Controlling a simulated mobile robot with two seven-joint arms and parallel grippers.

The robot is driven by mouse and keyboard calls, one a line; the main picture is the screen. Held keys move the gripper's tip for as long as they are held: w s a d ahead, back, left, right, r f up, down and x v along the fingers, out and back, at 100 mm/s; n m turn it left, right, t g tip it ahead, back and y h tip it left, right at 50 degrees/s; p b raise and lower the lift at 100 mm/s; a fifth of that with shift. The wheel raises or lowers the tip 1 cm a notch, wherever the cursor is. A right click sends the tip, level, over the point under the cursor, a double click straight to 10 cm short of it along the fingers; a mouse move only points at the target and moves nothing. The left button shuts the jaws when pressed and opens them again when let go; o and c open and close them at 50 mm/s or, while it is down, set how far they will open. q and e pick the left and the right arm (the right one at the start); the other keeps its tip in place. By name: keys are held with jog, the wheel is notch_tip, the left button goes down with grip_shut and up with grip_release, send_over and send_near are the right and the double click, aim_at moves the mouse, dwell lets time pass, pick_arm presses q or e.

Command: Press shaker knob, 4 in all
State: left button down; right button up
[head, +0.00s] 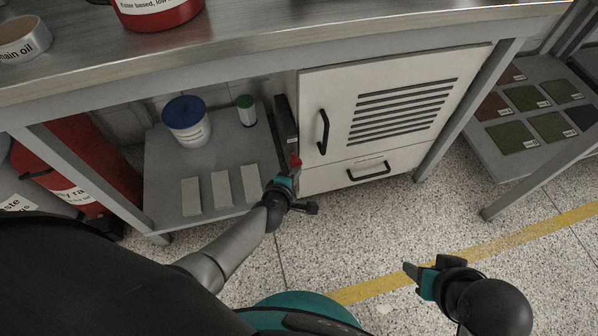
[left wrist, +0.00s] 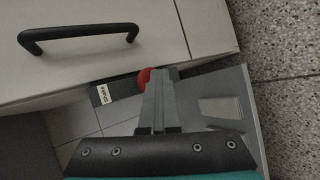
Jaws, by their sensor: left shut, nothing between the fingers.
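The red shaker knob (head: 296,161) sits at the lower front end of a dark upright unit (head: 284,122) beside the white cabinet. In the left wrist view the knob (left wrist: 144,76) shows at the fingertips, partly hidden behind them, near a label reading "Shake" whose end is cut off. My left gripper (head: 294,173) is shut and empty, with its tips at the knob. It also shows in the left wrist view (left wrist: 160,74). I cannot tell whether the tips touch the knob. My right gripper (head: 411,270) is over the open floor, away from the knob; its jaw opening is unclear.
The white cabinet (head: 385,110) with black handles stands right of the knob. On the lower shelf (head: 160,165) left of it are a blue-lidded tub (head: 187,123), a green-capped bottle (head: 246,111) and light blocks (head: 221,189). The bench top (head: 260,28) overhangs.

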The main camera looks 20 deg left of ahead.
pick_arm(q)
jog(key=shift+a, duration=0.2)
jog(key=shift+s+d, duration=0.6)
jog(key=shift+s, duration=0.2)
jog(key=shift+s+d, duration=0.6)
jog(key=shift+s, duration=0.2)
jog(key=s+d, duration=0.1)
jog(key=s, duration=0.1)
jog(key=s+d, duration=0.2)
jog(key=shift+a, duration=0.1)
dwell(1.3)
